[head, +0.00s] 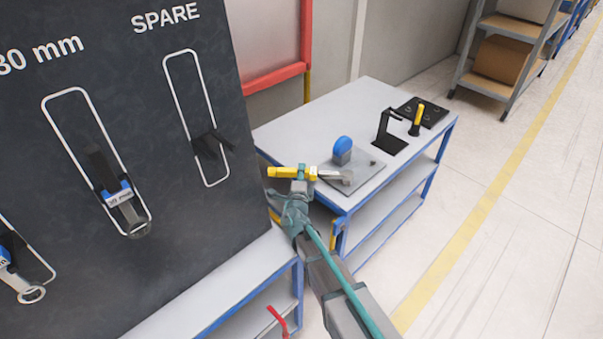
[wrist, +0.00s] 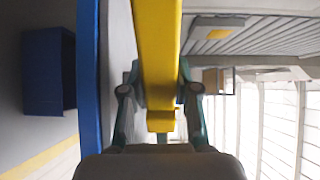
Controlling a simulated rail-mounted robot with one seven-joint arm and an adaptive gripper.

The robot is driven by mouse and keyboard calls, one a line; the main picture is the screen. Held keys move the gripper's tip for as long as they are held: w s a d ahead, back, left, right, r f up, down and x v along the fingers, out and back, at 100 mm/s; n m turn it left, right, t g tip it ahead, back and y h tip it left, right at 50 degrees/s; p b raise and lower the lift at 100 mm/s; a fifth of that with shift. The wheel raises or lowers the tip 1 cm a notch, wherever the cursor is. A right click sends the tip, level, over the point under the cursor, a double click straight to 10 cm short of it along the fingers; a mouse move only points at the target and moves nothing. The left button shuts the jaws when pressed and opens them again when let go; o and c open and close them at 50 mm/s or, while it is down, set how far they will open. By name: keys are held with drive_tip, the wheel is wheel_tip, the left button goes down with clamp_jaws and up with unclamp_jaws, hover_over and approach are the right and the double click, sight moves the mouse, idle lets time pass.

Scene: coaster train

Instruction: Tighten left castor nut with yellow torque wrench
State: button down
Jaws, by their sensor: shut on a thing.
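My gripper (head: 301,174) is shut on the yellow torque wrench (head: 282,172). The wrench lies roughly level across the jaws, its yellow handle pointing left and its grey end pointing right in the head view. The wrench also fills the upper middle of the wrist view (wrist: 158,45), between my gripper's two fingers (wrist: 158,92). A blue castor wheel (head: 342,146) stands on a grey plate (head: 372,178) on the bench, just beyond the wrench's grey end. I cannot make out the castor nut. Whether the wrench touches anything on the bench is unclear.
The blue-framed bench (head: 290,128) also carries a black stand (head: 388,140), a yellow-handled tool (head: 418,118) and a black mat (head: 436,113). A dark tool board (head: 150,230) with outlined slots rises close on the left. Open floor (head: 480,250) lies to the right.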

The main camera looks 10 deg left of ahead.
drive_tip(key=shift+w+a+r+m+h+p, duration=0.15)
drive_tip(key=shift+w+m+h+p, duration=0.6)
drive_tip(key=shift+p, duration=1.1)
idle(0.6)
drive_tip(key=shift+w+m+h+p, duration=0.55)
drive_tip(key=shift+w+h+p, duration=0.6)
drive_tip(key=shift+p, duration=0.4)
idle(1.2)
drive_tip(key=shift+s, duration=0.25)
drive_tip(key=shift+s+n+y+b, duration=0.25)
drive_tip(key=shift+n+y+b, duration=0.05)
drive_tip(key=shift+b, duration=0.25)
